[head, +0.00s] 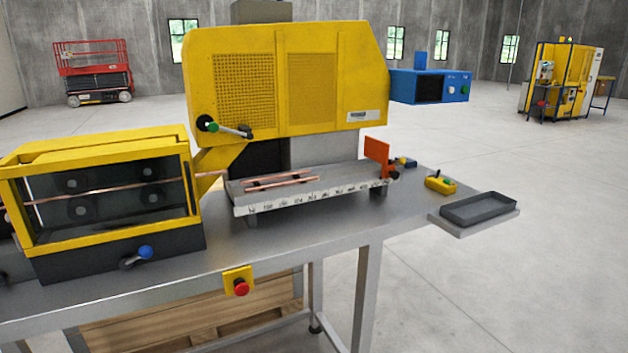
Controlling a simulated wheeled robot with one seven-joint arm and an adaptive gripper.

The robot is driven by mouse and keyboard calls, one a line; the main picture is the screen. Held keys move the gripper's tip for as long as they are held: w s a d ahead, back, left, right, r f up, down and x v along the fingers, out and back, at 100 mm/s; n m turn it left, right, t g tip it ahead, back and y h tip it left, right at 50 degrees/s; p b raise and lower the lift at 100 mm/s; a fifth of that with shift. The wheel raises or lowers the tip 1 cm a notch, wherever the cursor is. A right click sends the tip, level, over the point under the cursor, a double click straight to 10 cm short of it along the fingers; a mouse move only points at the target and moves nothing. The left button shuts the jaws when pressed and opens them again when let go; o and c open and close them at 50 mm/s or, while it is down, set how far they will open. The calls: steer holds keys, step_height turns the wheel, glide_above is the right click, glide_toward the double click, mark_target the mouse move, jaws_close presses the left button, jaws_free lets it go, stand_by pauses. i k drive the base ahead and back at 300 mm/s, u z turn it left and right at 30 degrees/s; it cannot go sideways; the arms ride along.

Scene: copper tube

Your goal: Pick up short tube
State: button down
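Two copper tubes lie side by side on the grey bed (340,187) of the yellow machine, above its white number scale. The rear tube (270,179) looks like the shorter one. The front tube (285,184) reaches a little further right. Both lie nearly level, slanting slightly up to the right, with a narrow gap between them. A long copper tube (110,189) also runs through the windowed yellow box at left. My gripper is not in view.
The yellow machine housing (290,80) rises behind the bed. An orange plate (377,150) stands at the bed's right end. A dark tray (478,209) sits at the table's right, near a small yellow button box (440,184). A red button (241,288) is on the front edge.

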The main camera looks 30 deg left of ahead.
mark_target(315, 178)
steer(key=u, duration=0.2)
steer(key=i, duration=0.6)
steer(key=u, duration=0.95)
steer(key=i, duration=0.35)
steer(key=z, duration=2.55)
steer(key=k, duration=1.9)
steer(key=u, duration=2.1)
